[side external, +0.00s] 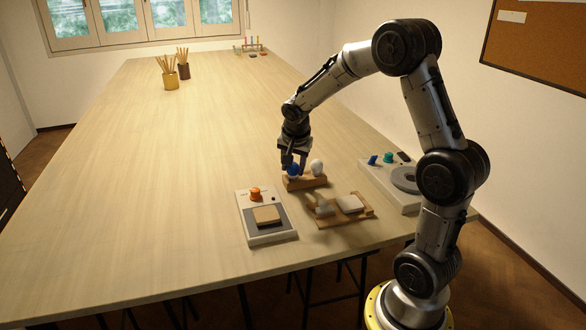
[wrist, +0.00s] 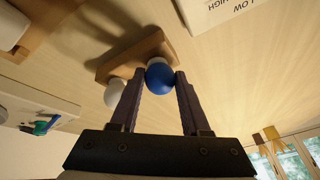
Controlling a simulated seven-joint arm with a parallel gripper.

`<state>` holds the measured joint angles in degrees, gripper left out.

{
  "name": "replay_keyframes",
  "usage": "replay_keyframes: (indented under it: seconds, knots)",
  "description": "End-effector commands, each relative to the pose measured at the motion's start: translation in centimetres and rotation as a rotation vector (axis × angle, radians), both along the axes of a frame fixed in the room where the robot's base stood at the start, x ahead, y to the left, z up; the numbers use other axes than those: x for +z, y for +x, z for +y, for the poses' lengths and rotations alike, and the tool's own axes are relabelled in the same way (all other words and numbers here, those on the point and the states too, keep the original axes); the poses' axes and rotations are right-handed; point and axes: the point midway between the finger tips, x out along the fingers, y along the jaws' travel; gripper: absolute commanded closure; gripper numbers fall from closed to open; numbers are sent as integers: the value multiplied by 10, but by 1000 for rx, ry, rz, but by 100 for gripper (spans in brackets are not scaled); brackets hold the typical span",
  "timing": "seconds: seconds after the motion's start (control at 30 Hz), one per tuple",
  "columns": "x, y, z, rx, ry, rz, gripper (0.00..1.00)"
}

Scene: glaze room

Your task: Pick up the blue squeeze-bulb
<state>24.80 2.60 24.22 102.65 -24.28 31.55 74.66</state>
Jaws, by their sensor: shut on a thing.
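The blue squeeze-bulb (wrist: 159,78) is a round blue ball with a white part behind it. It sits between the two fingers of my gripper (wrist: 160,85) in the wrist view, and the fingers are shut on it. In the side external view the bulb (side external: 292,170) is at the left end of a small wooden rack (side external: 305,184), with my gripper (side external: 293,160) pointing down over it. A white bulb (side external: 317,167) stands at the rack's right end; it also shows in the wrist view (wrist: 116,94). I cannot tell whether the blue bulb still touches the rack.
A scale-like device (side external: 284,235) with an orange knob stands at the front left. A wooden tray (side external: 350,222) with pale items lies in front of the rack. A white wheel unit (side external: 410,199) is at the right. Pots of sticks (side external: 171,82) stand far back. The left of the table is clear.

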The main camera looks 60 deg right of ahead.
Motion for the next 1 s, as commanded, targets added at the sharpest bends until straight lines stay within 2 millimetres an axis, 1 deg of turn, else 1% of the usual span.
replay_keyframes:
  seconds: [0.17, 0.23, 0.27, 0.37, 0.53, 0.6, 0.8, 0.9, 1.0]
  knots:
    - [18, 1, -1, 0, -2, -5, 69]
    - [30, 1, 0, 1, -3, -7, 69]
    - [35, -3, 2, 1, -3, -7, 69]
    - [53, -17, 11, 1, -3, -7, 69]
    - [92, -45, 27, 2, -4, -10, 69]
    - [98, -61, 37, 3, -2, -6, 69]
    - [115, -95, 58, 2, -2, -5, 69]
    - [121, -107, 65, 1, -1, -4, 69]
    - [125, -114, 69, -1, 3, -1, 69]
